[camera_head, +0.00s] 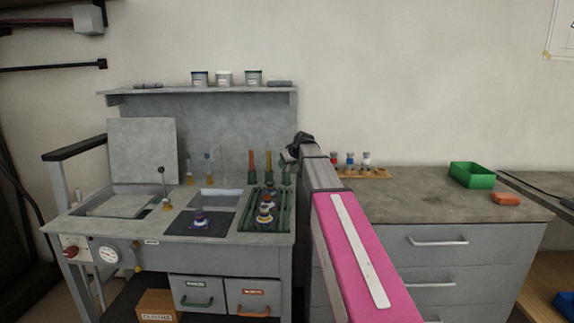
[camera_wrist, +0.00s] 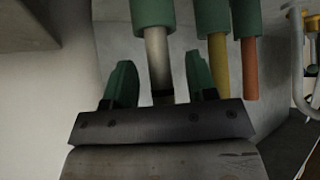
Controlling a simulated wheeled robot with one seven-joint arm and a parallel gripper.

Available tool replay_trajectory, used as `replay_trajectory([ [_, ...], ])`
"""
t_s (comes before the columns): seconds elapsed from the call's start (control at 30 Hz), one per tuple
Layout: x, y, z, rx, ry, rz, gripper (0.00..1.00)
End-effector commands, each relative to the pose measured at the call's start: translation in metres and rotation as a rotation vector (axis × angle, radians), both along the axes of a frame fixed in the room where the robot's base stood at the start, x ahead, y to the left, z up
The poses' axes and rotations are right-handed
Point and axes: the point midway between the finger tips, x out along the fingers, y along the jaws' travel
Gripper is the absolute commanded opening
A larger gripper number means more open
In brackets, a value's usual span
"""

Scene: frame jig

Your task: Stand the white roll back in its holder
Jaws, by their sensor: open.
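In the wrist view the white roll (camera_wrist: 156,55) stands with one end inside a green sleeve-like holder (camera_wrist: 152,14). My gripper (camera_wrist: 160,84) is open, with one green finger on each side of the roll's free end and a gap to each. The yellow roll (camera_wrist: 218,62) and the orange roll (camera_wrist: 249,68) sit in similar green holders beside it. In the head view the orange and yellow rolls stand upright at the back right of the grey bench, and my wrist is just right of them. The white roll is hard to make out there.
A shelf (camera_head: 180,91) with several tins runs above. On the right cabinet are a wooden rack (camera_head: 375,173) of small bottles and a green bin (camera_head: 472,175).

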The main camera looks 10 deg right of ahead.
Motion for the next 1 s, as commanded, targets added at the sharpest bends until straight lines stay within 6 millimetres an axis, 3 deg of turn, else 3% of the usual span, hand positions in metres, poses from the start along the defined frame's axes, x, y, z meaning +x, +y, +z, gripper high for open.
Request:
replay_trajectory([
  [0.53, -0.058, -0.026, 0.064, 0.000, -0.002, -0.001, 0.52],
  [1.0, -0.066, -0.030, 0.075, 0.000, 0.000, 0.000, 0.52],
])
